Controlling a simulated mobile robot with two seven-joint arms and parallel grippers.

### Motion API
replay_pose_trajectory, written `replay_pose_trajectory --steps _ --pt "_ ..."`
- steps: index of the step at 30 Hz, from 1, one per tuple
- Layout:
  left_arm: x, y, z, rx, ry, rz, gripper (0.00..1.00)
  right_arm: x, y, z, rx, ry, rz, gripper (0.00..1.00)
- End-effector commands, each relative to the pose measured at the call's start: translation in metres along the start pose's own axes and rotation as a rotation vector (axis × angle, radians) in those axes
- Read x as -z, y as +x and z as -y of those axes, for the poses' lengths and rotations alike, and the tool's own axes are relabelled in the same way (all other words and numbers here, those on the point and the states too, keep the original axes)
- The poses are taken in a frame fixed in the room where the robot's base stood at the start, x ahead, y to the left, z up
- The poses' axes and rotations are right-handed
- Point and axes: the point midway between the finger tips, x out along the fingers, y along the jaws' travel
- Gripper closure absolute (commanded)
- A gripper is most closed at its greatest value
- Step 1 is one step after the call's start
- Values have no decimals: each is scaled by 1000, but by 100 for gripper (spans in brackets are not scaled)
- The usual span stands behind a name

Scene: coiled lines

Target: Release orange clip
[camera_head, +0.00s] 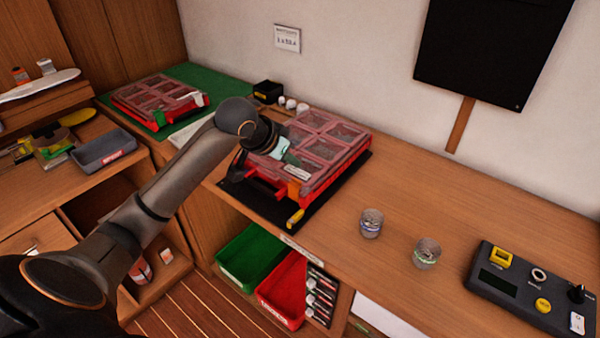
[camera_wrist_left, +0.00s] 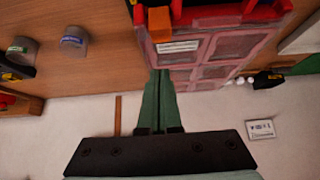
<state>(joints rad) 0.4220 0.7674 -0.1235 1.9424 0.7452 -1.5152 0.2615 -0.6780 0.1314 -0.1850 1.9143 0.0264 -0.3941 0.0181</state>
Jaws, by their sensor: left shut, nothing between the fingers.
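A red case with a clear, pink-tinted compartment lid (camera_head: 325,135) lies on a black mat (camera_head: 325,205) on the wooden counter. The orange clip (camera_head: 293,191) is on the case's front edge, beside a white label (camera_head: 298,172). In the left wrist view the orange clip (camera_wrist_left: 159,24) sits at the top, at the edge of the lid. My left gripper (camera_head: 284,150) is over the lid, behind the clip and apart from it. Its green fingers (camera_wrist_left: 160,74) are together and empty; I cannot tell whether they touch the lid. Whether the clip is latched is unclear. My right gripper is not in view.
Two small jars (camera_head: 371,223) (camera_head: 427,253) and a control box (camera_head: 535,287) stand on the right. A second red case (camera_head: 158,100) lies on a green mat at the back left. Green and red bins (camera_head: 285,290) sit below the counter. A yellow piece (camera_head: 296,217) is in front of the clip.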

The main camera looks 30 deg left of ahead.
Motion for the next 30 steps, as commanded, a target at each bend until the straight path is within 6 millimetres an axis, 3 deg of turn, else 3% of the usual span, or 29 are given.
replay_pose_trajectory --steps 4,17,23,30 --pt "12 -8 9 4 -15 -13 100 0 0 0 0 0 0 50" --pt "12 -5 8 3 -18 -13 100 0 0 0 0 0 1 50" --pt "13 23 8 1 -19 -11 100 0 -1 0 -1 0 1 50" --pt "13 71 8 2 -18 -12 100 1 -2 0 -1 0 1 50"
